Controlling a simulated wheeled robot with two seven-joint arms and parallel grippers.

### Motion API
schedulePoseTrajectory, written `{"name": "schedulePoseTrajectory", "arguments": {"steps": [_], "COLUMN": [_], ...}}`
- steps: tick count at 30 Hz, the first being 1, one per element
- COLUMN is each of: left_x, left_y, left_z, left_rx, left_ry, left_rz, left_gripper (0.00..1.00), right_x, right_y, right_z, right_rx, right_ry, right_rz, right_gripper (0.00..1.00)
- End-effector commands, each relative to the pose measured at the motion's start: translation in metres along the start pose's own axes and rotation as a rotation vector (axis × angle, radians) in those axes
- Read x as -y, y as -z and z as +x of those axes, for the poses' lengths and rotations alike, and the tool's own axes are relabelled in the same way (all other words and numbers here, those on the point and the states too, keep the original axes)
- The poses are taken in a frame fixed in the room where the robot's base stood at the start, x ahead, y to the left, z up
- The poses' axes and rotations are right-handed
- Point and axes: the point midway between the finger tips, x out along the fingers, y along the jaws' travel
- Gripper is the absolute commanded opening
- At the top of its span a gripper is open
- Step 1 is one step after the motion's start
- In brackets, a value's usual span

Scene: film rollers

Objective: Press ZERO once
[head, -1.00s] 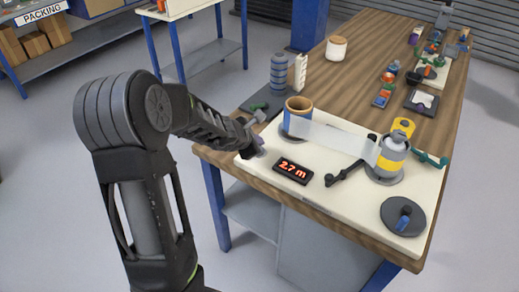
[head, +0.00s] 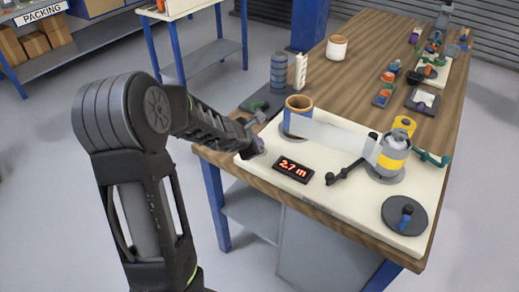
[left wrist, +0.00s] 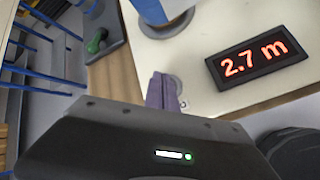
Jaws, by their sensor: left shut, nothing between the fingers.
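The black display (head: 292,169) lies on the pale board and reads 2.7 m in red; it also shows large in the left wrist view (left wrist: 252,63). My left gripper (head: 257,147) is over the board's left edge, left of the display. In the left wrist view its purple-grey fingers (left wrist: 161,92) are together and empty, at a round grey button-like disc (left wrist: 176,85). The fingers partly cover this disc. I cannot read a ZERO label on it, nor tell whether the fingers touch it. My right gripper is not in view.
A film roll (head: 299,115) stands behind the gripper, its clear film stretching right to a second roller (head: 391,157). A black crank (head: 345,174) is right of the display, and a dark round knob plate (head: 404,215) at front right. The wooden table (head: 352,73) has free room behind.

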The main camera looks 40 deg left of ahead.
Motion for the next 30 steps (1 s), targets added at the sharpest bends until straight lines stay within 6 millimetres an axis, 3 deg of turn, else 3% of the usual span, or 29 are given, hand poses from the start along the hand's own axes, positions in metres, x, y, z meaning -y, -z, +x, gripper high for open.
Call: {"name": "schedulePoseTrajectory", "arguments": {"steps": [30], "left_x": [0.004], "left_y": [0.0041], "left_z": [0.0055], "left_rx": [0.0], "left_ry": [0.0], "left_rz": [0.001], "left_gripper": [0.0], "right_x": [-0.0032], "right_y": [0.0], "right_z": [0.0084], "right_rx": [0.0], "right_ry": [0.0], "right_rz": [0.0], "right_gripper": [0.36]}}
